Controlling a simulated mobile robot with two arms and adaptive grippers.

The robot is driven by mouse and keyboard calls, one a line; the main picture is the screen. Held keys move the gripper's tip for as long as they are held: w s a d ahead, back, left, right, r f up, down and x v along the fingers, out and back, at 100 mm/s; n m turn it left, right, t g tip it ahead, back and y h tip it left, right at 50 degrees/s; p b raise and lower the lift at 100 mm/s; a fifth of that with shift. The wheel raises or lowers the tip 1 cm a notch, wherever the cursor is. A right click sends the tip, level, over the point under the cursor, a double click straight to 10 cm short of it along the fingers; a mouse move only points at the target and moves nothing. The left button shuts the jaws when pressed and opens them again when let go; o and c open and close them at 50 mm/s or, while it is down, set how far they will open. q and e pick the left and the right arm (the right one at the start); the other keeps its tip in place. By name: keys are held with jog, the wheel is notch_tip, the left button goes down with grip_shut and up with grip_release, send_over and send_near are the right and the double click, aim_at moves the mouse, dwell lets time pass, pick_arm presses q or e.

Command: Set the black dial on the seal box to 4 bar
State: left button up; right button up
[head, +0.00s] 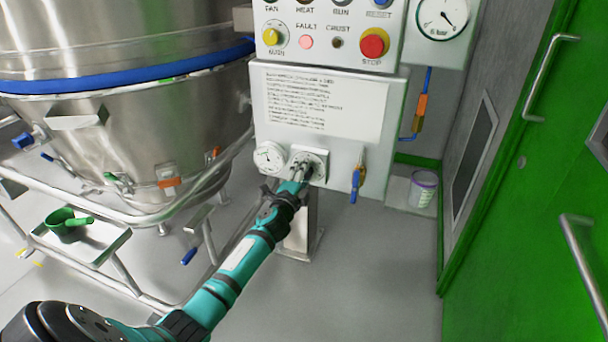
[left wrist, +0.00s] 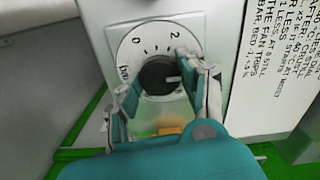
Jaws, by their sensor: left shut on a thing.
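The seal box (head: 330,115) is a white panel with printed text at the middle of the head view. Its black dial (left wrist: 157,75) sits on a round white scale (left wrist: 135,50); 0 and 2 can be read in the left wrist view, and part of the scale on the right is hidden by a finger. A pale mark on the dial points right, clockwise past the 2. My left gripper (left wrist: 168,88) has its fingers closed on either side of the dial; it also shows at the scale plate in the head view (head: 298,177). My right gripper is not in view.
A small gauge (head: 269,157) is left of the dial, and a blue-handled valve (head: 355,180) hangs at its right. A steel vessel (head: 120,130) with a tubular frame stands left. A green door (head: 530,200) is at the right. A tub (head: 423,189) stands near the wall.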

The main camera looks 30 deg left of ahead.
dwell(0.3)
pick_arm(q)
jog(key=o, duration=1.2)
jog(key=shift+d, duration=0.1)
jog(key=v, duration=1.2)
jog(key=shift+f, duration=0.1)
